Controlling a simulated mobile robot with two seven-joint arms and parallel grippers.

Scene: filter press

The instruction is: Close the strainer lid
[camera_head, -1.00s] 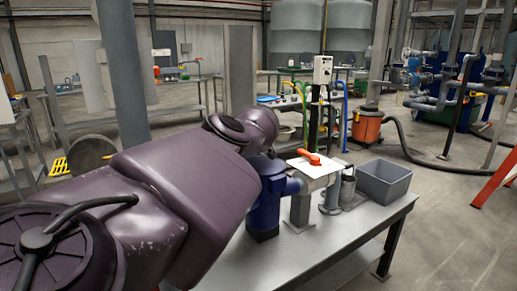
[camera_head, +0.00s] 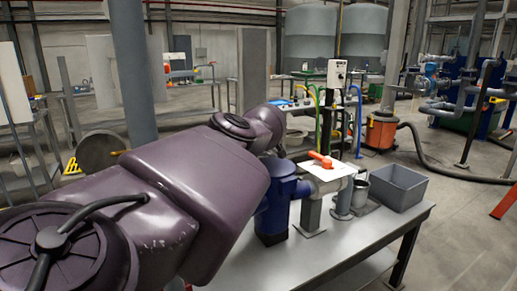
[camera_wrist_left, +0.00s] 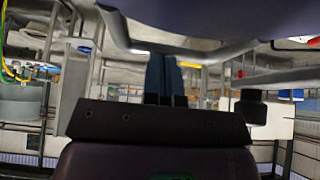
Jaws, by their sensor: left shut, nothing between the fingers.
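The blue strainer body (camera_head: 274,212) stands on the grey table, partly hidden behind my left arm. Its top and lid are not clear in the head view because the arm crosses in front. In the left wrist view, a large dark blue curved surface (camera_wrist_left: 220,15) fills the top, with a grey rim below it; I cannot tell whether it is the lid or the body. My left gripper (camera_wrist_left: 166,78) shows in that view, its fingers together and empty, just below this surface; contact cannot be told. In the head view it is hidden behind the arm. My right gripper is not in view.
Right of the strainer are a pipe with an orange lever (camera_head: 319,159) over a white plate (camera_head: 326,172), a metal cup (camera_head: 361,191) and a grey bin (camera_head: 400,186). The table's front (camera_head: 300,265) is bare. An orange vacuum (camera_head: 380,132) stands on the floor behind.

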